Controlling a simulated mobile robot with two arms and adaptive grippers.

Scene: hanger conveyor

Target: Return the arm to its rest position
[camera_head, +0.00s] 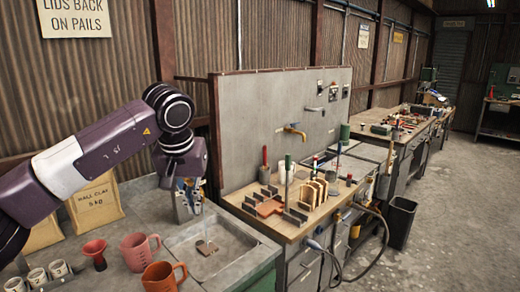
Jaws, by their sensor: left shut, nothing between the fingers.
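My left arm comes in from the left, dark purple with a white link. My right gripper is out of view.
Pink (139,251) and orange (164,277) mugs, a red funnel (95,253) and white cups stand at the front left. Clay bags (95,203) stand behind my arm. The sink tray (238,262) holds a small brown piece. A workbench with upright tools (289,222) is to the right.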

